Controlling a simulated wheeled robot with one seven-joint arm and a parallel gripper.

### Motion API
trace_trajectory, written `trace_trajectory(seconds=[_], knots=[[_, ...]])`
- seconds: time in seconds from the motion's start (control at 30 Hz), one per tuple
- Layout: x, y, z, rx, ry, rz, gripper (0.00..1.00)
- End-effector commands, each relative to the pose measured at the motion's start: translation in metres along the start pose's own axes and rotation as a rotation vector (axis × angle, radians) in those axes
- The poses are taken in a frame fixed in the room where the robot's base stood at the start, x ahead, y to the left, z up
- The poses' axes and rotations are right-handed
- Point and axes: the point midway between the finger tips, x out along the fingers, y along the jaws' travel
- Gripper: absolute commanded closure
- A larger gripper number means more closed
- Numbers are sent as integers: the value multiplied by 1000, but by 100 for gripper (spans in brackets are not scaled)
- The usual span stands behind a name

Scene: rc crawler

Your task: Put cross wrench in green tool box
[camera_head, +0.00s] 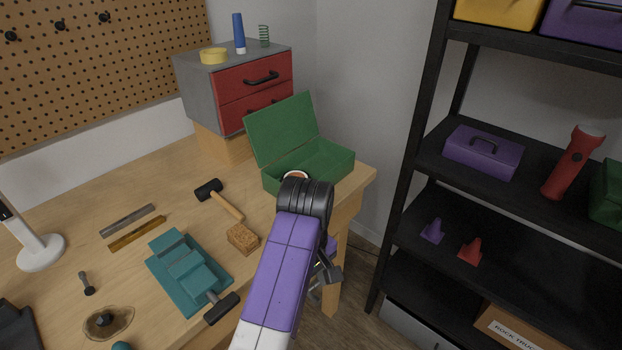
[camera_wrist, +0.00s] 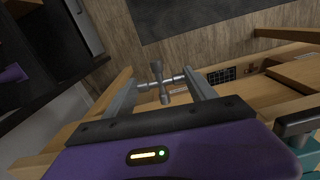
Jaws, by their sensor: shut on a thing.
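The green tool box (camera_head: 340,170) stands open at the right back corner of the workbench in the head view, its lid raised at the left. Part of its front is hidden by my arm. My gripper (camera_wrist: 161,84) is shut on the cross wrench (camera_wrist: 157,70) in the wrist view. The grey wrench lies between the two fingers, with one bar spanning them and the other crossing it. In the head view my gripper (camera_head: 329,274) is mostly behind my arm, beside the bench's right edge, in front of the tool box.
The bench (camera_head: 130,190) holds a teal vise (camera_head: 188,270), a mallet (camera_head: 222,200), a brown block (camera_head: 242,238) and files. A red drawer unit (camera_head: 250,85) stands behind the box. A black shelf rack (camera_head: 420,130) stands at the right, with a floor gap between.

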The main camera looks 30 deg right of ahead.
Motion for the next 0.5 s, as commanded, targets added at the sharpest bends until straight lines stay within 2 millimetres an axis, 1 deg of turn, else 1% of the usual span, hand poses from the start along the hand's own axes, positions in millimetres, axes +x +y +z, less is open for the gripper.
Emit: trace_trajectory(seconds=[0.03,0.1,0.23,0.3,0.37,0.5], knots=[[23,0,7,32,-8,6,76],[51,1,13,88,-5,7,76],[91,6,20,181,3,8,76],[104,8,20,218,8,6,76],[111,11,20,242,10,6,76],[114,14,18,262,13,4,76]])
